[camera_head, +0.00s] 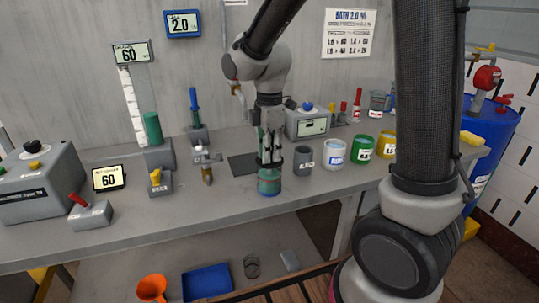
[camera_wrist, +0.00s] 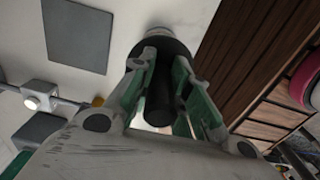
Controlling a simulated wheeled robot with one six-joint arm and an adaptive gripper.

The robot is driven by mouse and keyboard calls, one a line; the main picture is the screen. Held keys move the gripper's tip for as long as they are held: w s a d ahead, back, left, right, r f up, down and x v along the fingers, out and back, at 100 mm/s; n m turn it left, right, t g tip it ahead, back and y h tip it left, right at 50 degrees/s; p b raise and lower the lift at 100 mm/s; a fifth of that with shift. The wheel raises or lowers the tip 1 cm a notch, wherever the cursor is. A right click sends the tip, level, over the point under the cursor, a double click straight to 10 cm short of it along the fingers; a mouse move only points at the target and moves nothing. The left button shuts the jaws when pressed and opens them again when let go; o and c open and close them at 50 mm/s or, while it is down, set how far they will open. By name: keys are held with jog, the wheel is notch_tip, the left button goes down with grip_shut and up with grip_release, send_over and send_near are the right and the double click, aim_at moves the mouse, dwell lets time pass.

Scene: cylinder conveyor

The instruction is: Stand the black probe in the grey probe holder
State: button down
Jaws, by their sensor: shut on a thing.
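The black probe (camera_wrist: 158,98) shows in the wrist view between my fingers, with a wider dark collar and a pale round part at its far end. My gripper (camera_head: 269,158) is shut on it and points down over the bench; its fingers also show in the wrist view (camera_wrist: 160,90). A teal jar (camera_head: 269,183) stands directly below my gripper; I cannot tell whether the probe's tip is inside it. A grey labelled cup (camera_head: 303,160), which looks like the probe holder, stands just right of my gripper. The probe is hard to make out in the head view.
A dark square mat (camera_head: 243,164) lies left of my gripper. White (camera_head: 335,153), green (camera_head: 361,148) and yellow (camera_head: 386,145) pots stand to the right. A metal valve (camera_head: 206,156) is on the left. The bench's front edge is near the jar.

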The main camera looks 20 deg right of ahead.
jog(key=shift+r, duration=1.75)
jog(key=shift+r, duration=0.15)
jog(key=shift+r, duration=2.3)
